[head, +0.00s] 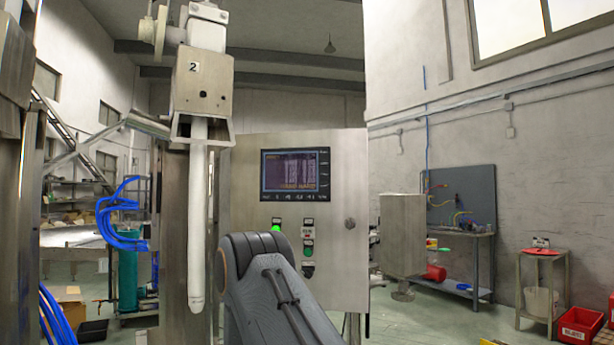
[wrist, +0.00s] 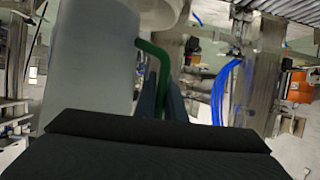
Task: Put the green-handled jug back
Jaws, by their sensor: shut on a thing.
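The jug (wrist: 88,62) fills the left part of the wrist view, very close to the camera. Its body is pale grey-white, and its green handle (wrist: 153,52) bends down on its right side. My gripper (wrist: 165,100) is shut on the green handle; its dark fingers stand on the lower part of the handle. The jug's base and contents are hidden. In the head view neither the jug nor my gripper shows; only a dark grey link of my arm is in view at bottom centre.
A steel control cabinet (head: 335,230) with a screen stands ahead. Left of it hangs a long white lance (head: 197,230) under a housing marked 2. A steel table (head: 545,255) with a red item on top and red bins (head: 580,325) are at the right. Blue hoses (head: 122,225) hang at left.

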